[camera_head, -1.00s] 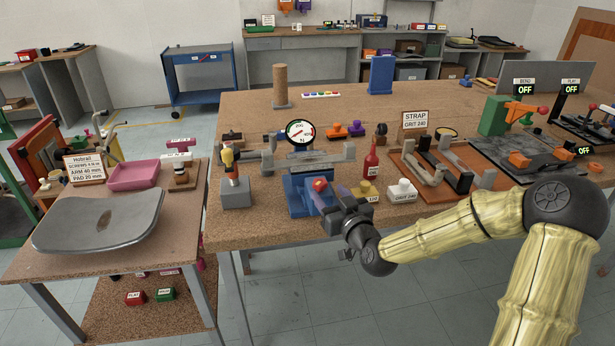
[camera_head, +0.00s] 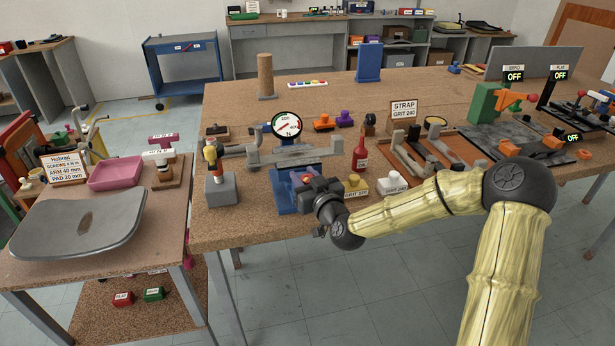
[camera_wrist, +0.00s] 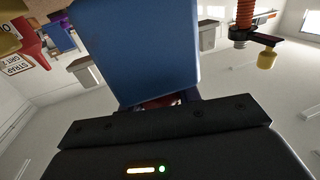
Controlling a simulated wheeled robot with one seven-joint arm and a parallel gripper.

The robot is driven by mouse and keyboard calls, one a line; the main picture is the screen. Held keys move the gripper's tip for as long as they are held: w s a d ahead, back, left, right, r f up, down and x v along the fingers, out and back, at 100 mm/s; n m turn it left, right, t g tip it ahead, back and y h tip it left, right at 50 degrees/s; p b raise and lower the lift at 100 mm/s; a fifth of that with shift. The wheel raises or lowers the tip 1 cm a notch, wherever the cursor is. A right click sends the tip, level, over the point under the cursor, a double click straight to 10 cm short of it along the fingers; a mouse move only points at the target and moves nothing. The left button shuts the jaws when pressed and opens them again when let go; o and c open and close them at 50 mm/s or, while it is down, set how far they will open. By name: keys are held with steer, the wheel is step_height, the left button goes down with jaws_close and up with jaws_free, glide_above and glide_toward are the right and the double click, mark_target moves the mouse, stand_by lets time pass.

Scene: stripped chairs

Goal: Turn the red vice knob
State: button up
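The blue vice (camera_head: 287,197) stands at the front edge of the workbench, with grey jaws (camera_head: 290,157) on top. Its red knob (camera_head: 306,179) faces the front and is partly covered by my gripper (camera_head: 312,187). My gripper is right at the knob, coming from the front right. In the wrist view the blue vice body (camera_wrist: 135,45) fills the middle. A small piece of the red knob (camera_wrist: 160,102) shows just beyond the gripper's black housing. The fingers are mostly hidden, so I cannot tell whether they touch or grip the knob.
A round gauge (camera_head: 287,125) stands behind the vice. A grey block with a yellow-and-red-topped tool (camera_head: 213,158) is to the left.

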steer(key=shift+s+a+f+h, duration=0.1)
steer(key=shift+a+h, duration=0.1)
steer(key=shift+h, duration=0.1)
steer(key=shift+c, duration=0.2)
steer(key=shift+d+m+t+h+b, duration=0.1)
steer(key=shift+m+t+h+b, duration=0.6)
steer(key=shift+m+h, duration=0.4)
steer(key=shift+w+d+m+t+h+b, duration=0.15)
steer(key=shift+m+h+b, duration=0.4)
steer(key=shift+h, duration=0.55)
steer(key=shift+w+d+m+t+h+b, duration=0.1)
steer(key=shift+d+m+t+h+b, duration=0.15)
steer(key=shift+m+h, duration=0.7)
steer(key=o, duration=1)
steer(key=shift+s, duration=0.1)
